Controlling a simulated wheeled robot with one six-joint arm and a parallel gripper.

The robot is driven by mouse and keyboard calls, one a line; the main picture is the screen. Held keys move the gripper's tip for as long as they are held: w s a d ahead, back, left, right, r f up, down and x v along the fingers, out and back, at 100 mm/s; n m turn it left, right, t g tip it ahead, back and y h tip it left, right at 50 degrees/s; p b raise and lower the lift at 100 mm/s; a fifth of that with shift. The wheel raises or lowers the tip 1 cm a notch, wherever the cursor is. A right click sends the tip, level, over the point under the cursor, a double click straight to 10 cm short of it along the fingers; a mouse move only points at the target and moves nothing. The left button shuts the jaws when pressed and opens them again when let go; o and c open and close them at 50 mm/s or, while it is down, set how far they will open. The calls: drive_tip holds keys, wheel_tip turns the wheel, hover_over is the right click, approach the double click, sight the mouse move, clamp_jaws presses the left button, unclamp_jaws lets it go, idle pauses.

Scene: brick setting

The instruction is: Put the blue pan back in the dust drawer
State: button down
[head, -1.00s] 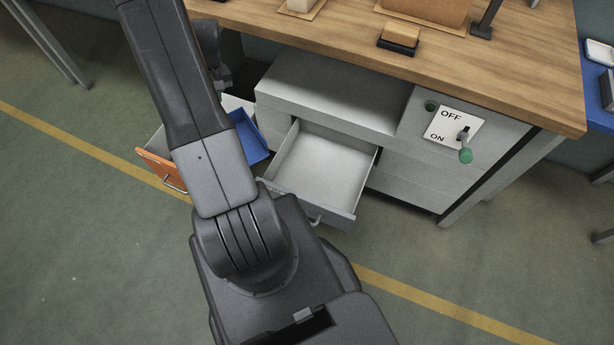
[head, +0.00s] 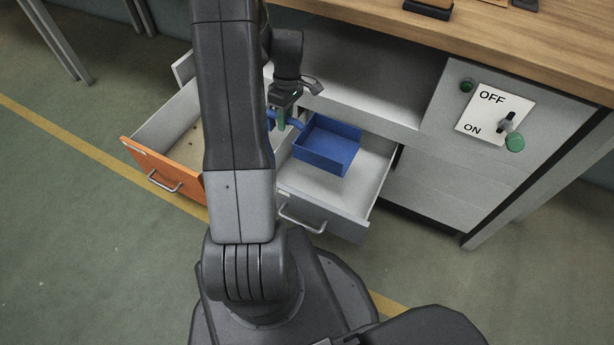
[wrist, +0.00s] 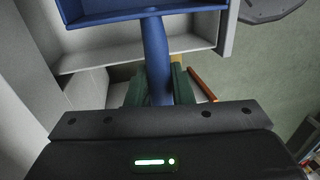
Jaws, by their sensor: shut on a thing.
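My gripper (head: 284,120) is shut on the handle of the blue pan (head: 328,146). In the wrist view the blue handle (wrist: 157,62) runs between the green fingers, and the pan's body fills the top. In the head view the pan is over the open grey-fronted drawer (head: 350,212), near its left side; I cannot tell whether it touches the drawer floor. The open orange-fronted drawer (head: 166,174) is to the left, with small brown specks on its floor. My arm hides part of both drawers.
The wooden bench top (head: 500,45) overhangs the grey cabinet. A switch panel (head: 493,112) marked OFF and ON, with a green-knobbed lever, is at the right. The floor left of the orange drawer is clear.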

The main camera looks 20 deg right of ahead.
drive_tip(key=w+d+b+x, duration=0.1)
drive_tip(key=b+x, duration=0.1)
drive_tip(key=x, duration=0.7)
drive_tip(key=shift+d+f+b, duration=0.25)
drive_tip(key=shift+f+b, duration=0.15)
drive_tip(key=shift+f, duration=0.2)
drive_tip(key=shift+f+b, duration=0.3)
drive_tip(key=shift+f, duration=0.05)
drive_tip(key=c, duration=1.3)
unclamp_jaws()
drive_tip(key=p+v, duration=0.4)
drive_tip(key=v, duration=0.8)
drive_tip(key=shift+w+r, duration=0.1)
drive_tip(key=shift+r, duration=0.3)
